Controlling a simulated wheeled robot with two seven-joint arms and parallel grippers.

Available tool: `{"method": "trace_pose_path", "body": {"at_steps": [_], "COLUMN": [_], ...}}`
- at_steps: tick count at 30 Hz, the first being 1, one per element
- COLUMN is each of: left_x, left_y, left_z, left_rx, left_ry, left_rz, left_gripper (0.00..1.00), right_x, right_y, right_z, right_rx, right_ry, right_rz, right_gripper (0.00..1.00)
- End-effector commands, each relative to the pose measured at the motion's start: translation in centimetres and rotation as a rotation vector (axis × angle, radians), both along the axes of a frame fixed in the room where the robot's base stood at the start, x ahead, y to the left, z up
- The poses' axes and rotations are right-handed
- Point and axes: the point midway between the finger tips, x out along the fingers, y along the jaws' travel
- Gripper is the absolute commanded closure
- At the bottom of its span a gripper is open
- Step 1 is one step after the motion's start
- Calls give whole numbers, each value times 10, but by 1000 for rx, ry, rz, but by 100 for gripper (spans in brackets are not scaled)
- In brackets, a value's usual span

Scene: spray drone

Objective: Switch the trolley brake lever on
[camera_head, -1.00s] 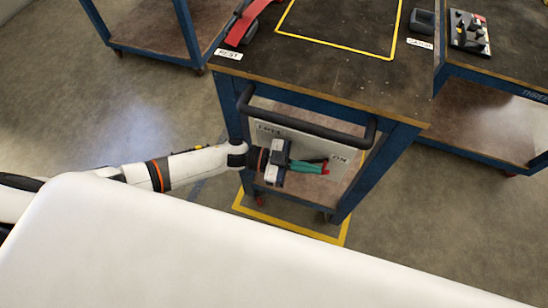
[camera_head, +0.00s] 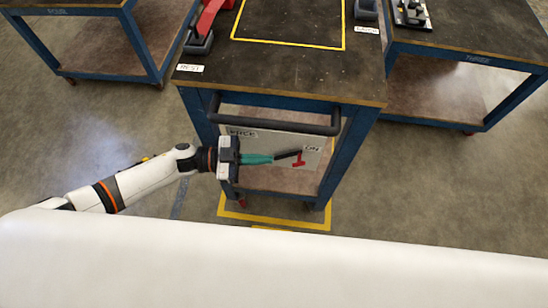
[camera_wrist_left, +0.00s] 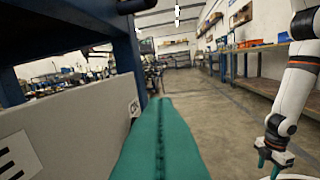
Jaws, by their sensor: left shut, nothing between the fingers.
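The trolley (camera_head: 348,150) stands mid-view in the head view, with a pale panel (camera_head: 265,140) below its black handle. The panel has a label at its left, seemingly FREE (camera_head: 243,133), and an ON label (camera_head: 312,148) at its right. The brake lever (camera_head: 299,160), black with red parts, lies at the right of the panel, beside ON. My left gripper (camera_head: 271,159) is shut and empty in front of the panel, its teal tips just left of the lever; contact is unclear. Its fingers fill the lower middle of the wrist view (camera_wrist_left: 160,140). My right gripper (camera_wrist_left: 270,164) shows small there, at the right edge.
The trolley's dark top (camera_head: 290,68) carries a yellow outline. Other trolleys stand left (camera_head: 85,45) and right (camera_head: 465,75). A yellow floor marking (camera_head: 270,220) lies under the middle trolley. A white surface (camera_head: 250,260) fills the head view's bottom.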

Motion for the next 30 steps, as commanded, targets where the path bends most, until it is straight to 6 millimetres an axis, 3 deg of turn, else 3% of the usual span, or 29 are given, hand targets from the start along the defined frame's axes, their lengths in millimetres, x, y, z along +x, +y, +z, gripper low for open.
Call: {"method": "trace_pose_path", "body": {"at_steps": [6,12,30], "left_x": [-5,-6,-7], "left_y": [44,63,66], "left_z": [1,4,5], "left_rx": [0,-2,-4], "left_ry": [-2,-3,-2], "left_rz": [0,0,-1], "left_gripper": [100,100,100], "right_x": [3,6,4], "right_y": [-1,-6,-6], "right_z": [-8,-10,-10], "right_rx": [-1,-8,-7], "right_ry": [-3,-7,-5], "right_rz": [1,2,2], "right_gripper": [59,59,59]}}
